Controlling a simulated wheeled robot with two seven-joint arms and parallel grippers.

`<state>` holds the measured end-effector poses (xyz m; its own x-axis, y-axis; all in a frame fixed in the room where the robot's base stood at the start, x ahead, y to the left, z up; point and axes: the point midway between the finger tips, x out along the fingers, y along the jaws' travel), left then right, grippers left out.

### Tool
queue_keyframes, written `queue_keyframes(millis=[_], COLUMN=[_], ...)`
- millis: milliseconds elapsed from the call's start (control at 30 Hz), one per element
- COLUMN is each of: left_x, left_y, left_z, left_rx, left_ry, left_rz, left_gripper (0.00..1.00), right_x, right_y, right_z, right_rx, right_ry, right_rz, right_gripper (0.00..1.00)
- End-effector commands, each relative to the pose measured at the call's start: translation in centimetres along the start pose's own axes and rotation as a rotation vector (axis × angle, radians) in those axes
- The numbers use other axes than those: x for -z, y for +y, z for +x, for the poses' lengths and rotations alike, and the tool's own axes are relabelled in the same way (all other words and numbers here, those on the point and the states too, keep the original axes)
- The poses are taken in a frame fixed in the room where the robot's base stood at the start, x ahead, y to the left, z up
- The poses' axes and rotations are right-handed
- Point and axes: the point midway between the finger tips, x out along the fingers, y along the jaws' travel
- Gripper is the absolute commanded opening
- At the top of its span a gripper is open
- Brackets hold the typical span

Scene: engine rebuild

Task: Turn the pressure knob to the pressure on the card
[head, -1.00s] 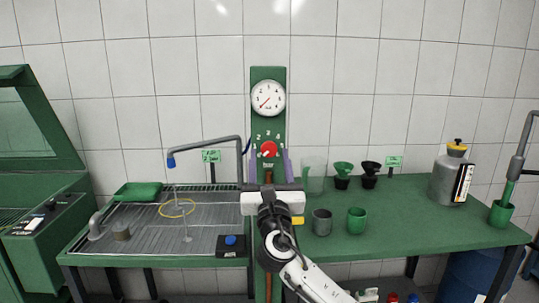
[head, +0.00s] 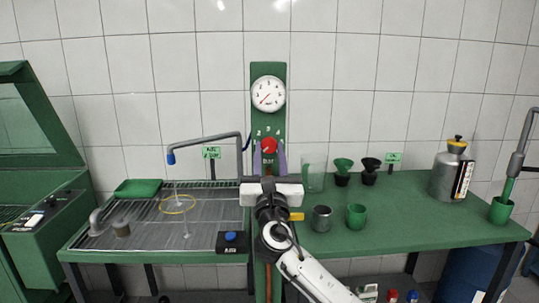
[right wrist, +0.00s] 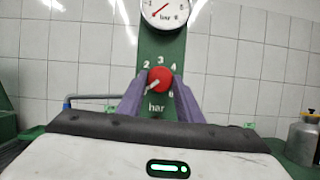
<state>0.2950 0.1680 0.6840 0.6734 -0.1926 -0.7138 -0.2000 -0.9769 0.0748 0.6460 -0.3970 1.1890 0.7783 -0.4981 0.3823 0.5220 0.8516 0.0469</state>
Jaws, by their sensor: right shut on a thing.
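The red pressure knob (head: 269,146) sits on the green upright panel (head: 268,122) under a round white gauge (head: 268,94). My right gripper (head: 269,152) is in front of the panel, its purple fingers shut on the knob from both sides. In the right wrist view the knob (right wrist: 160,78) sits between the fingertips, with its white pointer toward the lower left. Numbers ring it. The gauge needle points to the lower left, near the low end. A small green card (head: 211,152) stands behind the sink grid; its writing is too small to read surely. My left gripper is out of view.
A grated wash table (head: 150,222) with a bent spout (head: 205,142) is on the left. The green bench (head: 400,205) on the right holds cups, funnels, a clear jug (head: 313,175) and a metal can (head: 449,177). A second green card (head: 393,157) stands there.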

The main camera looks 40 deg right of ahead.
Motion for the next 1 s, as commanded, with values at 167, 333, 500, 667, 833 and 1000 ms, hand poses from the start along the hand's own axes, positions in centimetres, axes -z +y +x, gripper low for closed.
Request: queue_keyframes(millis=[167, 333, 500, 667, 833, 1000], left_x=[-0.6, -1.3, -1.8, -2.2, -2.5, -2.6], left_y=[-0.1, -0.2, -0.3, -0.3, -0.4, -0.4], left_z=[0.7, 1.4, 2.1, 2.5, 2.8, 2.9], left_rx=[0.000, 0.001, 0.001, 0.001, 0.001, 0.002], left_ry=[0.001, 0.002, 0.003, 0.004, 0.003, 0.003], left_rz=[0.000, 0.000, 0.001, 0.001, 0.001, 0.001], left_gripper=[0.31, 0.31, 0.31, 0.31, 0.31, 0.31], right_x=[0.2, 0.3, 0.1, 0.1, -0.1, -0.3], right_y=[0.2, 0.4, 0.6, 0.7, 0.8, 1.0], right_z=[-0.1, -0.1, -0.1, -0.1, 0.0, 0.1], right_rx=[0.039, 0.094, 0.156, 0.215, 0.276, 0.338], right_ry=[0.000, 0.001, 0.001, 0.002, 0.002, 0.002], right_rz=[0.096, 0.228, 0.378, 0.518, 0.667, 0.817], right_gripper=[0.10, 0.10, 0.10, 0.10, 0.10, 0.10])
